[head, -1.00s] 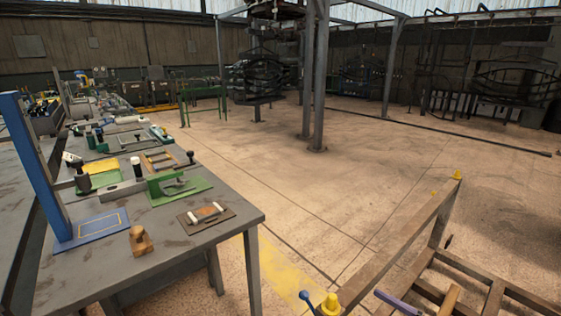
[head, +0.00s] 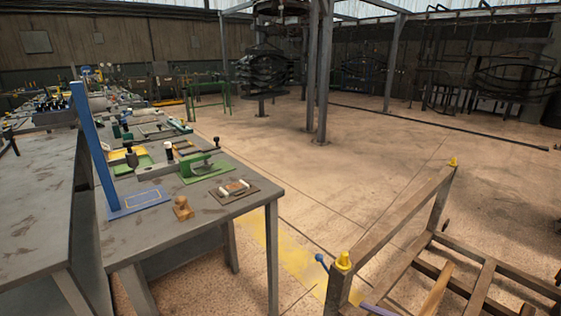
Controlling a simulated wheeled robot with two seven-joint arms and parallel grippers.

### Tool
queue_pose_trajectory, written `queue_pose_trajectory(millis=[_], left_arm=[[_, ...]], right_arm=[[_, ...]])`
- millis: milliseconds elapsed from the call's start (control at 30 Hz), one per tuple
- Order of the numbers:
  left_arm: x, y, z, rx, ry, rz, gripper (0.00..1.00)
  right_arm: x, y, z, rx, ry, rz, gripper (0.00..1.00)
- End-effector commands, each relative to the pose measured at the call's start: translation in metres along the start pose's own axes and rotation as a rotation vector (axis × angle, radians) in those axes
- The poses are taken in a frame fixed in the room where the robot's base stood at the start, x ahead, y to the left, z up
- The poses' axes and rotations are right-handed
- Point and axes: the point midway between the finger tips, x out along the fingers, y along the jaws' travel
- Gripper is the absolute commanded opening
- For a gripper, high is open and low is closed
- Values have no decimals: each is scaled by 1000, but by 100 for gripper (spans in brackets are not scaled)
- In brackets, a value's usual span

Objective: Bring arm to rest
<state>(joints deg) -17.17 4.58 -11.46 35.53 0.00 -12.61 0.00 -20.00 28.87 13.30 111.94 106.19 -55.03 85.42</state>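Neither of my grippers nor arms shows clearly in the head view. A grey workbench (head: 140,248) stands at the left with tools on it. A small wooden block-like object (head: 182,207) stands near its front edge. Beside it lies a brown board (head: 222,198) with two white pieces. A green fixture (head: 205,170) sits behind that board. A tall blue post (head: 95,148) rises from a blue base plate (head: 139,199) on the bench.
A second grey table (head: 35,215) stands at the far left. A wooden frame (head: 395,238) with yellow caps (head: 343,261) stands at the lower right. Grey posts (head: 322,80) rise mid-room. The floor (head: 330,175) between bench and frame is open, with a yellow strip (head: 290,262).

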Motion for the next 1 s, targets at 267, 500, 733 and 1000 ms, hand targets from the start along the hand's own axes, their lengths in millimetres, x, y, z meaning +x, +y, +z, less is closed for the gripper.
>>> queue_pose_trajectory(millis=[267,500,733,1000], left_arm=[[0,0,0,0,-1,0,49],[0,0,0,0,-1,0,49],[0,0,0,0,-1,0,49],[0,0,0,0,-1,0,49]], right_arm=[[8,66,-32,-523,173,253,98],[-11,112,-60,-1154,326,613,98],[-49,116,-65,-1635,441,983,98],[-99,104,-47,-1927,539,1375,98]])
